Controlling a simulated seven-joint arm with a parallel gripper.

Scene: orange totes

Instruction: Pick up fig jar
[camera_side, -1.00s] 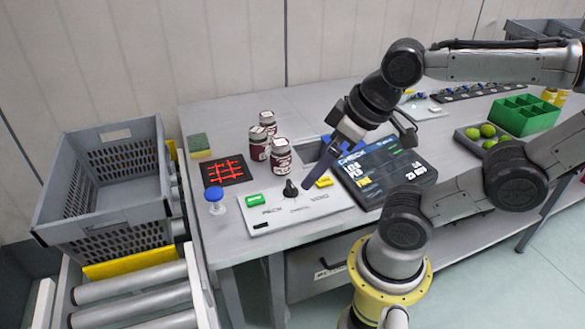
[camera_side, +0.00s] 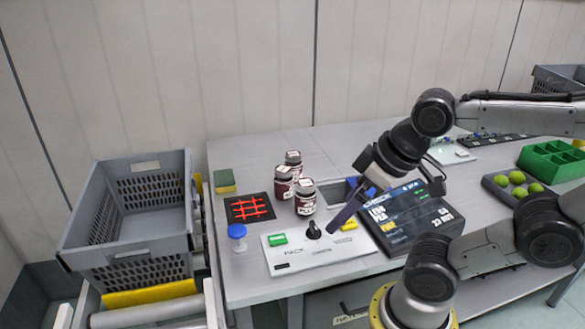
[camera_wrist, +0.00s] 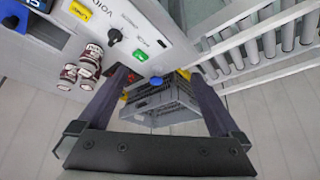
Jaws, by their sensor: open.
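In the wrist view the jars (camera_wrist: 92,53) lie at the left, outside my fingers. My gripper (camera_side: 342,218) is right of the jars, tilted down over the white control panel. It is open and empty; its two fingers (camera_wrist: 160,80) stand wide apart in the wrist view.
The control panel (camera_side: 290,260) has a black knob (camera_side: 313,230) and green and yellow buttons. A display (camera_side: 408,212) stands right; a grey crate (camera_side: 150,165) is left.

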